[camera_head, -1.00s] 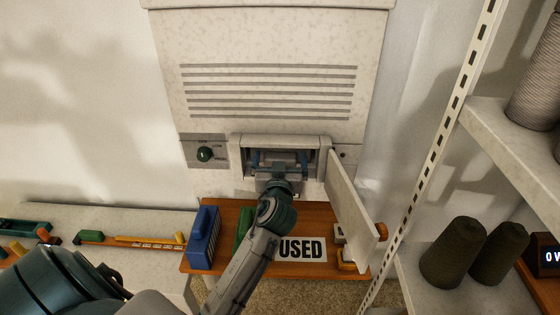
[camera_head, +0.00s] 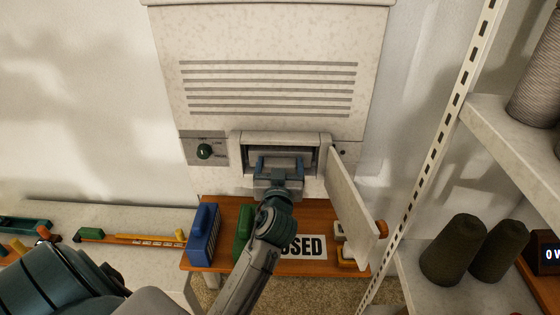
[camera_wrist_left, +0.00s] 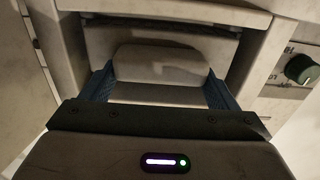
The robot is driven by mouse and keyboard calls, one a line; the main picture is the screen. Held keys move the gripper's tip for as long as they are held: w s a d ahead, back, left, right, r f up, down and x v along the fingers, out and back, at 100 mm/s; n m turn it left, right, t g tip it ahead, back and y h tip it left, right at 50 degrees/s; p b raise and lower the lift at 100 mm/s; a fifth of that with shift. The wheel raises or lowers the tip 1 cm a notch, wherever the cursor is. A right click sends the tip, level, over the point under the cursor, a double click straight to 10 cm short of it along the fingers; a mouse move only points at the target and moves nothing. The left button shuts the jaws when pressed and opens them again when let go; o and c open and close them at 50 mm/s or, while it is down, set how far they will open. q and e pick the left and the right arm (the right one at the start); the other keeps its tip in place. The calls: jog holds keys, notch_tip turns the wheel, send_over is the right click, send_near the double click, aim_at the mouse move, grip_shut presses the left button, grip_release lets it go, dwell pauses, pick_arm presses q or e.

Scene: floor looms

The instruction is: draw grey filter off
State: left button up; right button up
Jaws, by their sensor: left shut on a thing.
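The grey filter (camera_wrist_left: 160,64) sits in the open slot of the white wall unit (camera_head: 270,90). In the left wrist view its grey front and raised grip show between my blue fingers. My left gripper (camera_head: 279,163) is at the slot and shut on the filter's grip. It also shows in the left wrist view (camera_wrist_left: 158,92), with one finger on each side of the grip. The slot's hinged door (camera_head: 352,205) stands open to the right. How much of the filter is still inside the slot is hidden. My right gripper is not in view.
A green knob (camera_head: 204,151) is left of the slot. Below is an orange-brown shelf (camera_head: 228,202) with a blue block (camera_head: 203,235), a green block (camera_head: 243,234) and a "USED" label (camera_head: 305,247). Metal shelving (camera_head: 425,290) with dark cones stands at the right.

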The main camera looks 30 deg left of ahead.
pick_arm(q)
jog(key=v, duration=0.8)
dwell(0.5)
jog(key=shift+w, duration=0.1)
dwell(0.3)
